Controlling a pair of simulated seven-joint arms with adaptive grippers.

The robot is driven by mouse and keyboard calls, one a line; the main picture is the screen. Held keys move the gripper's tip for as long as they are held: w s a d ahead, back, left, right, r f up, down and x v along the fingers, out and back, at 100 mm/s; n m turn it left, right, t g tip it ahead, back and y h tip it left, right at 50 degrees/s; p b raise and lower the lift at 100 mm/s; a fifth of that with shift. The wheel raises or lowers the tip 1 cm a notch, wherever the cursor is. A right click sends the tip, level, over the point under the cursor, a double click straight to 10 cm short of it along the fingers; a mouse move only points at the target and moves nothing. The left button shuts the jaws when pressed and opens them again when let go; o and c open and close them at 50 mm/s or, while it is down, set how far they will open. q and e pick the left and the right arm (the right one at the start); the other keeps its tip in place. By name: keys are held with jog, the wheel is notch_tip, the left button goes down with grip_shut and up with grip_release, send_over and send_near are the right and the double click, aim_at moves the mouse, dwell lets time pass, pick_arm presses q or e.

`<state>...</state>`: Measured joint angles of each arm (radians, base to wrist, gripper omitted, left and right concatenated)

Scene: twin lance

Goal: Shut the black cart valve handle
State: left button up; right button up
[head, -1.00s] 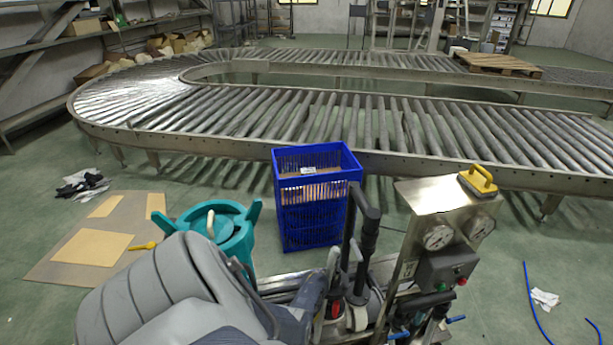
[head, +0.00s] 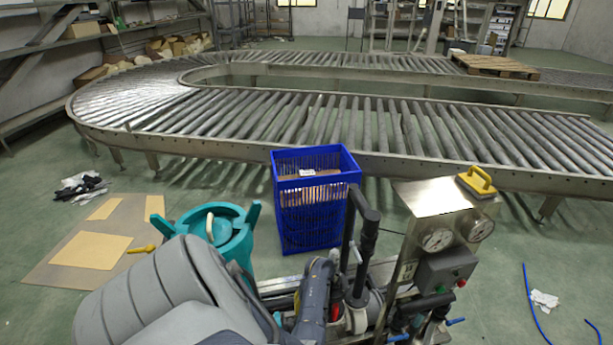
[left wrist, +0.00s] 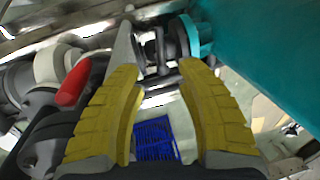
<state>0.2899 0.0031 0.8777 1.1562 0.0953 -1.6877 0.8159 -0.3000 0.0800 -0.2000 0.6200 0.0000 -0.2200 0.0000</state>
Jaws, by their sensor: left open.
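The metal cart with gauges (head: 428,210) stands at the front right in the head view. A black upright bar handle (head: 367,240) rises from its left side. In the left wrist view, my left gripper (left wrist: 158,68) has its two yellow fingers spread, with nothing between them. Beyond the fingertips are a black upright fitting (left wrist: 161,48) and a grey lever (left wrist: 123,50); I cannot tell for certain which is the black valve handle. A red handle (left wrist: 73,84) lies left of the fingers. In the head view, my arm hides the fingers. My right gripper is not in view.
A teal barrel (head: 226,232) stands left of the cart, close to my left arm. A blue crate (head: 312,215) stands behind the cart. Blue valve levers (head: 455,321) stick out at the cart's lower right. A roller conveyor (head: 400,165) crosses behind.

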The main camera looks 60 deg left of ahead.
pick_arm(q)
jog(key=shift+r, duration=0.2)
jog(key=shift+s+f, duration=0.1)
jog(key=shift+c, duration=0.8)
jog(key=shift+g, duration=0.7)
jog(key=s+f, duration=0.1)
jog(key=s, duration=0.3)
jog(key=s+f, duration=0.1)
jog(key=s, duration=0.3)
jog(key=s+a+f, duration=0.1)
jog(key=s+f, duration=0.1)
jog(key=s, duration=0.2)
jog(key=shift+s+f, duration=0.1)
jog(key=shift+s, duration=0.1)
grip_shut()
jog(key=s+f+t, duration=0.2)
jog(key=s+f, duration=0.1)
jog(key=s, duration=0.4)
jog(key=w+r+m+t, duration=0.1)
jog(key=w+r+t, duration=0.4)
jog(key=w+t, duration=0.4)
jog(key=w+a+f+g, duration=0.1)
jog(key=w+f, duration=0.5)
jog(key=f, duration=0.2)
jog(key=shift+w+a+f, duration=0.15)
jog(key=shift+a+f, duration=0.05)
jog(key=shift+a, duration=0.2)
